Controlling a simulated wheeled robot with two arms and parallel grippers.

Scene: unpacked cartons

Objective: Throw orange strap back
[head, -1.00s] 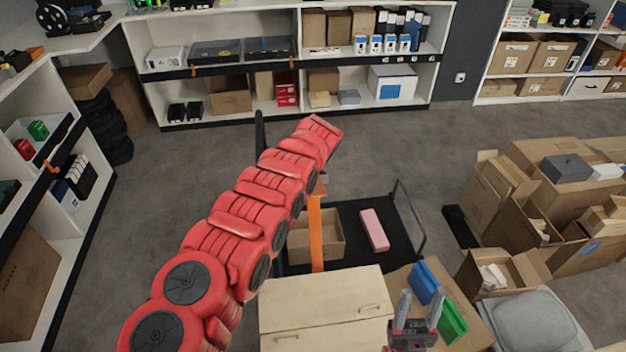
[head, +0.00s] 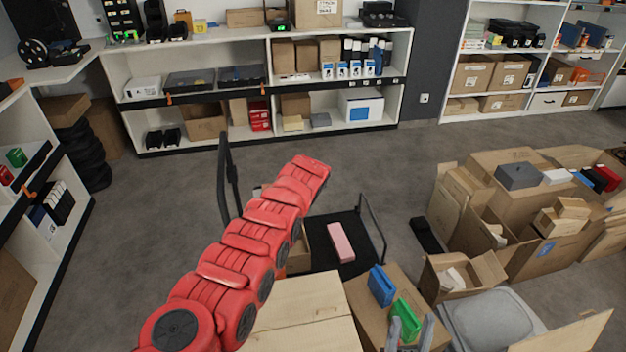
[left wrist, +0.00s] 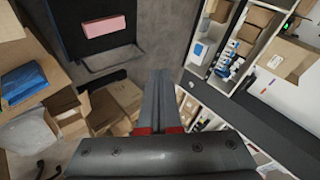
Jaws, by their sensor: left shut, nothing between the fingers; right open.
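The orange strap does not show in either view now; my red left arm covers the part of the cart beside the open carton. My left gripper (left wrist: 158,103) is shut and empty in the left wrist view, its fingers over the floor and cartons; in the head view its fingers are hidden. My right gripper (head: 411,332) is open and empty at the bottom of the head view, by a green thing (head: 405,319) on a carton. The black cart (head: 361,262) carries a pink box (head: 341,242), which also shows in the left wrist view (left wrist: 105,26).
A large closed carton (head: 300,310) stands in front of the cart. A blue thing (head: 381,286) lies beside the green one. Several cartons (head: 540,210) and a grey chair seat (head: 487,318) crowd the right. Shelves (head: 265,90) line the back.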

